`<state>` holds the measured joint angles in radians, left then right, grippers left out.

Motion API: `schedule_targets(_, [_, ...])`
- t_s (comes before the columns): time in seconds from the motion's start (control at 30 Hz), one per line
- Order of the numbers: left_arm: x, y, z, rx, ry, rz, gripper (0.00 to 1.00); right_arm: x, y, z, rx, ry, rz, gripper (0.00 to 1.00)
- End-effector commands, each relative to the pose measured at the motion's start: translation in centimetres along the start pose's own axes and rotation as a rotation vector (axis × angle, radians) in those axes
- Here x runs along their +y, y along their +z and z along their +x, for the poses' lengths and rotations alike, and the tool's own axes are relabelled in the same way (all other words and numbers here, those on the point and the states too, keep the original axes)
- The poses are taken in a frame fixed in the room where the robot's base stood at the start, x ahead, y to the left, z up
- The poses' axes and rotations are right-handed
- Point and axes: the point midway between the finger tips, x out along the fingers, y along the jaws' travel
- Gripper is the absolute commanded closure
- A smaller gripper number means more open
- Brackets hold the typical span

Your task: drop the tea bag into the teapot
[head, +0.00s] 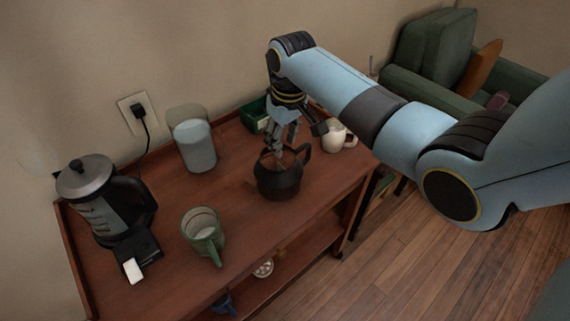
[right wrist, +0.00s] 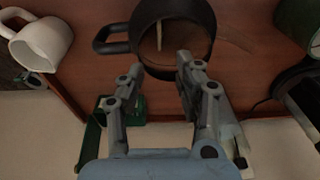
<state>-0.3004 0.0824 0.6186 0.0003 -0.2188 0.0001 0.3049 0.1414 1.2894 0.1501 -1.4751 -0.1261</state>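The teapot (head: 279,182) is dark and lidless, standing on the red-brown cart; its handle is on the right in the head view. In the right wrist view the teapot (right wrist: 188,18) shows its open mouth with a brownish inside. A thin pale strip (right wrist: 159,37) shows inside that mouth; it may be part of the tea bag, but I cannot tell. My right gripper (head: 280,152) is over the teapot's mouth, pointing down. In the right wrist view its fingers (right wrist: 158,68) are apart with nothing visible between them. My left gripper is out of view.
A white mug (head: 333,141) stands right of the teapot, a green box (head: 252,116) behind it. A translucent canister (head: 195,148), green mug (head: 202,228) and black-and-steel kettle (head: 92,180) stand to the left. The cart top (head: 168,196) is bare between them.

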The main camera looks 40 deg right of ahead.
Motion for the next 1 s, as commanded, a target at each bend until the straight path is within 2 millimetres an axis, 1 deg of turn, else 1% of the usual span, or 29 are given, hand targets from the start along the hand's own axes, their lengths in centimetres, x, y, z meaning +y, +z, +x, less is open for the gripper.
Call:
schedule_targets(0.17, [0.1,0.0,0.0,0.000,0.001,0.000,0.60,0.1,-0.1,-2.9,0.005,0.002,-0.001,0.66])
schedule_targets(0.4, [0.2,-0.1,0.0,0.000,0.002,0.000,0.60,0.1,-0.1,-8.3,0.005,0.002,0.000,0.66])
schedule_targets(0.53, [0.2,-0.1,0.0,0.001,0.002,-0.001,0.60,0.1,-0.1,-10.3,0.003,0.001,-0.001,0.66])
schedule_targets(0.7, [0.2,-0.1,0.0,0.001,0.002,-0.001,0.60,0.0,0.0,-11.5,0.001,0.000,0.000,0.66])
schedule_targets(1.0, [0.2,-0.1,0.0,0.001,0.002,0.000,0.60,0.0,0.0,-11.6,0.000,0.000,0.000,0.66])
